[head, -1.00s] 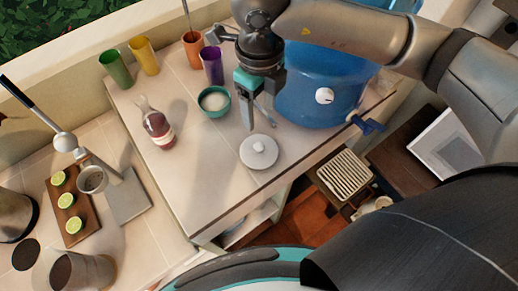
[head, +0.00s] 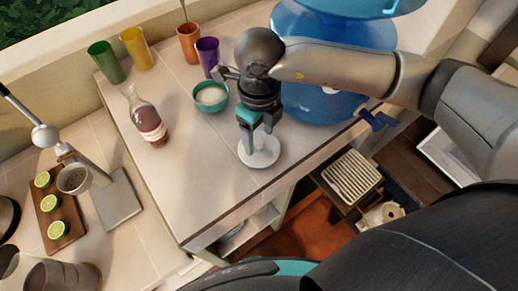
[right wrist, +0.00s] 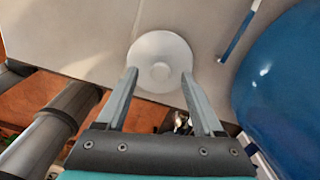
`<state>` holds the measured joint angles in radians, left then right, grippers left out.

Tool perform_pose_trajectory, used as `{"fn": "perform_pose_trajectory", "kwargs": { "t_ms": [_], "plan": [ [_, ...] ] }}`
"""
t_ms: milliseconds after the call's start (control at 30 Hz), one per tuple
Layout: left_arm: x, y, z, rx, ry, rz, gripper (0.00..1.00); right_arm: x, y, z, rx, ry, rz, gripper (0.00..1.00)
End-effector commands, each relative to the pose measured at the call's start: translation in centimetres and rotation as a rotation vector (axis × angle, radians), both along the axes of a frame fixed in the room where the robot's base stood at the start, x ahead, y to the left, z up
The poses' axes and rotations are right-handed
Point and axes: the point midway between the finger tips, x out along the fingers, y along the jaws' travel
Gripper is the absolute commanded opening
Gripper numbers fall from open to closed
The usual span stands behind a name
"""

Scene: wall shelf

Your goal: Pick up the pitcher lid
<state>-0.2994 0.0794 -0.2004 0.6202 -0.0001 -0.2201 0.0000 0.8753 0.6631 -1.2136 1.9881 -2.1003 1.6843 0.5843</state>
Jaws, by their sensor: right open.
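Nothing is between the fingers. I cannot tell how small the gap to the lid is. My left gripper is not in view.
A blue water jug (head: 318,95) with a tap (head: 378,120) stands right of my right gripper. A teal bowl (head: 211,97), a bottle (head: 146,117) and several coloured cups stand behind and left. A citrus press (head: 75,178) and lime board (head: 58,215) are left. The counter's front left is clear.

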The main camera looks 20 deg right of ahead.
Motion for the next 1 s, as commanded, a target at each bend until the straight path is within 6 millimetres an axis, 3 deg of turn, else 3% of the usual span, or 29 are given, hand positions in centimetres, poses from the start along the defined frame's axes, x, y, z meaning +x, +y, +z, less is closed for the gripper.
{"fn": "perform_pose_trajectory", "kwargs": {
  "t_ms": [100,367,1000],
  "plan": [
    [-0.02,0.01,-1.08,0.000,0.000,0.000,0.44,0.01,0.00,-1.53,0.000,0.000,-0.001,0.69],
    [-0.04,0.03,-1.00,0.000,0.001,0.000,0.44,0.04,0.03,-1.54,0.001,-0.001,0.000,0.69],
    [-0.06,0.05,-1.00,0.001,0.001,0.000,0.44,0.04,0.02,-1.51,0.001,-0.002,0.000,0.00]
  ]
}}
